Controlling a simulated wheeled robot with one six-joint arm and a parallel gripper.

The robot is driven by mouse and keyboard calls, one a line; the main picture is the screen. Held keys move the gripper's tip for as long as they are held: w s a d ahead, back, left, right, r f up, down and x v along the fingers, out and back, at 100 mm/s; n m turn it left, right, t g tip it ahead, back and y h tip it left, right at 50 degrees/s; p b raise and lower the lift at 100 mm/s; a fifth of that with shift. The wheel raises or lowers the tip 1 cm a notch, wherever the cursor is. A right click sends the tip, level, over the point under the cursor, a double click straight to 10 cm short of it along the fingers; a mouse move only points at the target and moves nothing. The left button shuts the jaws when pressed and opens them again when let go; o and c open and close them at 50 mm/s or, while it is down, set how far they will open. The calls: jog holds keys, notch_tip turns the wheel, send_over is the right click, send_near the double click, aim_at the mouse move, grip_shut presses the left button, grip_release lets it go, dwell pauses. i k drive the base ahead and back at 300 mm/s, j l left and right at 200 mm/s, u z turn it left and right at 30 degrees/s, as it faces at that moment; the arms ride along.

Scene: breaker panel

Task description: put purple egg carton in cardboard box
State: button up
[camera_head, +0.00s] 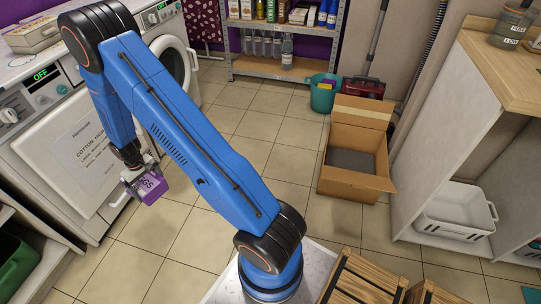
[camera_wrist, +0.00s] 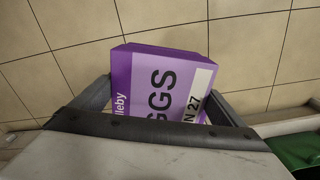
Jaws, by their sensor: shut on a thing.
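The purple egg carton (camera_head: 152,188) is in my gripper (camera_head: 132,180), at the left in the head view, in front of the white appliances. In the wrist view the carton (camera_wrist: 160,85) sits between the two fingers of my gripper (camera_wrist: 158,108), with its "EGGS" lettering showing. My gripper is shut on it and holds it above the tiled floor. The cardboard box (camera_head: 326,179) stands on the floor right of centre, well to the right of my gripper. Its flaps are open and a dark grey area shows inside at the bottom.
A teal bin (camera_head: 322,99) and a red vacuum cleaner (camera_head: 362,87) stand behind the box. A white basket (camera_head: 457,213) sits in the shelf unit at right. Wooden crates (camera_head: 362,280) are at the bottom. Tiled floor (camera_head: 265,125) between the appliances and the box is clear.

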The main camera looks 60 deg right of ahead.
aim_at(340, 167)
jog(key=i+z, duration=0.2)
jog(key=z, duration=1.4)
jog(key=i+j+z, duration=0.1)
jog(key=j+z, duration=1.25)
